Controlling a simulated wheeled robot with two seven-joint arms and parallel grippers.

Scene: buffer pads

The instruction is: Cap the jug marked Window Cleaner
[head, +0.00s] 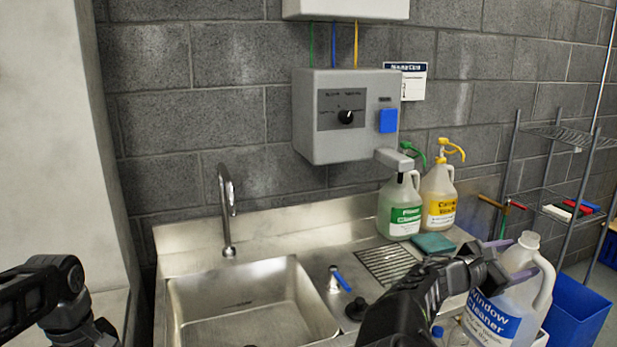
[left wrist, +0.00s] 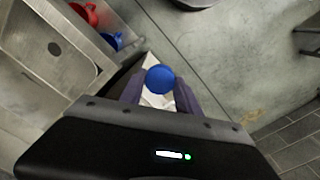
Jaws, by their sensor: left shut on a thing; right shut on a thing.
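The Window Cleaner jug (head: 497,318) is a translucent jug with a blue label at the lower right of the head view. Its white mouth (head: 529,239) is uncapped. My right gripper (head: 518,258) is shut on the jug just below the mouth, with purple fingers on either side. A round blue cap (left wrist: 160,79) shows in the left wrist view. My left gripper (left wrist: 160,92) is shut on this cap, holding it at the fingertips. In the head view only my left arm shows, at the lower left; its gripper is out of frame.
A green-label jug (head: 400,207) and a yellow-label jug (head: 439,198) with pump tops stand at the back of the counter. A sink (head: 250,305), tap (head: 227,210) and blue-handled valve (head: 340,279) lie left. A blue bin (head: 578,312) stands right.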

